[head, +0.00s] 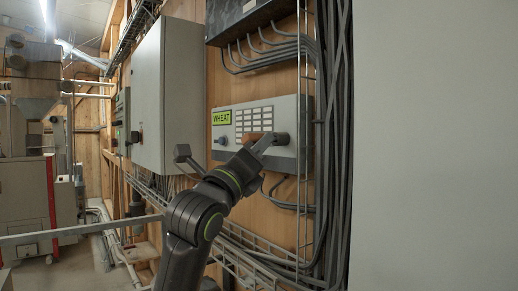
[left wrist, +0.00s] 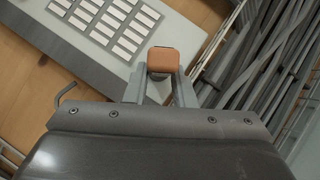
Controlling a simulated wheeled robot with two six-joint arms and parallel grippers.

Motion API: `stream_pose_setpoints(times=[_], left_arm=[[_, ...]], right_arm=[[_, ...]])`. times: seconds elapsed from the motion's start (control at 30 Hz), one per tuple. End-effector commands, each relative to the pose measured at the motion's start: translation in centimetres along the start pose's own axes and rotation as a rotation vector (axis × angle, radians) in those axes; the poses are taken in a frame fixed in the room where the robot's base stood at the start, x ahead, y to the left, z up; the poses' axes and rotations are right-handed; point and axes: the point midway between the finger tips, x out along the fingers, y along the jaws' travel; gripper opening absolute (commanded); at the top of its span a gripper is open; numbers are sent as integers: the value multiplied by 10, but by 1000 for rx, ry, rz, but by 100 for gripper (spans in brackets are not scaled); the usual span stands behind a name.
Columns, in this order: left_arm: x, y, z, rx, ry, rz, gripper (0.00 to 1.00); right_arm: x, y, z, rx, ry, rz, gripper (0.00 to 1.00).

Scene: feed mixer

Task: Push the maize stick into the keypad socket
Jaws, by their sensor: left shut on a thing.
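The keypad panel (head: 293,163) is a grey box on the wooden wall, with a green WHEAT label (head: 221,117) and rows of pale keys (head: 254,117). It also fills the upper left of the left wrist view (left wrist: 84,45). My left gripper (head: 266,142) is in front of the panel's lower right part, below the keys. It is shut on an orange-brown block (left wrist: 163,59), apparently the maize stick, which also shows in the head view (head: 250,137). The socket cannot be made out; gripper and stick cover that area. Whether the stick touches the panel cannot be told.
Grey cables (head: 335,130) run down the wall right of the panel. A large grey cabinet (head: 169,95) stands to its left, and a dark box (head: 245,18) with curved conduits hangs above. A wire cable tray (head: 245,247) runs below. A pale surface (head: 435,145) fills the right side.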

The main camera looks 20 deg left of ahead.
Motion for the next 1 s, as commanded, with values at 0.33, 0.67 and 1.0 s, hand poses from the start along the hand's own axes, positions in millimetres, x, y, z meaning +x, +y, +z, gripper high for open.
stream_pose_setpoints(times=[0.33,0.67,1.0], left_arm=[[0,0,0,0,0,0,0],[2,0,-1,0,0,0,0],[8,0,-5,-1,0,-1,0]], right_arm=[[1,0,0,0,0,0,36],[1,0,0,0,0,0,36],[1,0,0,0,0,0,36]])
